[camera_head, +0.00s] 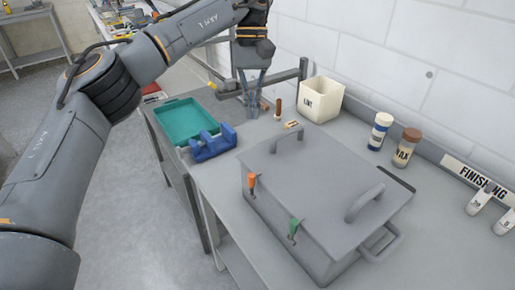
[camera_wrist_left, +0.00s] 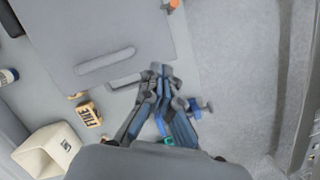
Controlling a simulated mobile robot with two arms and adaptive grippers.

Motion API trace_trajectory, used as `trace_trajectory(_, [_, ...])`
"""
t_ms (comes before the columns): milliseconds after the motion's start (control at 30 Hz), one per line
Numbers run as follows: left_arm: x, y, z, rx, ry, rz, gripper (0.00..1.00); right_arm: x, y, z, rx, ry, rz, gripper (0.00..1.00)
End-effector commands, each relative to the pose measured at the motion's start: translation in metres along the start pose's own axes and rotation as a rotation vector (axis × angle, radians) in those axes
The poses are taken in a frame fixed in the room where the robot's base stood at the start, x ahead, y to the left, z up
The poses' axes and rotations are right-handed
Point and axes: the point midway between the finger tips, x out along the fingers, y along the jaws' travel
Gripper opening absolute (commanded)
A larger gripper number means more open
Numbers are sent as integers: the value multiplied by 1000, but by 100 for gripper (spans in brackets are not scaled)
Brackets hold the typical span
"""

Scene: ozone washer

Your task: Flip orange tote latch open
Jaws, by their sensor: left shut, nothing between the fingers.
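A grey lidded tote (camera_head: 320,185) stands on the bench in the head view, with its lid down. On its front left side is an orange latch (camera_head: 252,181), its handle upright against the side near the lid edge. A green latch (camera_head: 294,228) sits on the same side, nearer to me. My left gripper (camera_head: 252,112) hangs beyond the tote's far left corner, shut and empty, apart from the latch. In the left wrist view the shut fingers (camera_wrist_left: 160,72) point toward the tote lid (camera_wrist_left: 120,40), and part of the orange latch (camera_wrist_left: 173,5) shows at the top edge.
Behind the tote stand a white LINT bin (camera_head: 321,99), a WAX jar (camera_head: 405,148) and a blue-banded jar (camera_head: 380,131). A blue clamp-like object (camera_head: 212,143) and a teal tray (camera_head: 181,118) lie left. A FINE block (camera_wrist_left: 88,115) lies near the gripper. Open floor (camera_head: 130,225) borders the bench.

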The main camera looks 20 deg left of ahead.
Motion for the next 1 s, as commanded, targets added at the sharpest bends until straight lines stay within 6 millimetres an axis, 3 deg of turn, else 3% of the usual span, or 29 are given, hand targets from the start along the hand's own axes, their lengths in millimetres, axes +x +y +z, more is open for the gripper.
trace_trajectory(200, [0, 0, 0, -1, 0, 2, 0, -4, -8, 51, 1, -76, -10, 40])
trace_trajectory(300, [3, 0, 0, -1, -2, 1, 0, -5, -10, 63, 1, -93, -12, 40])
trace_trajectory(433, [16, -1, 0, -1, -4, 0, 0, -4, -9, 57, 0, -84, -10, 40])
trace_trajectory(700, [68, -1, 1, -2, -5, 0, 0, -11, -1, 18, 0, -25, -2, 40])
trace_trajectory(867, [102, -1, 2, -2, -5, 0, 0, -20, -2, 22, -1, -34, -2, 40])
trace_trajectory(1000, [103, -1, 20, 0, -2, 1, 0, -29, -3, 32, -1, -51, -5, 40])
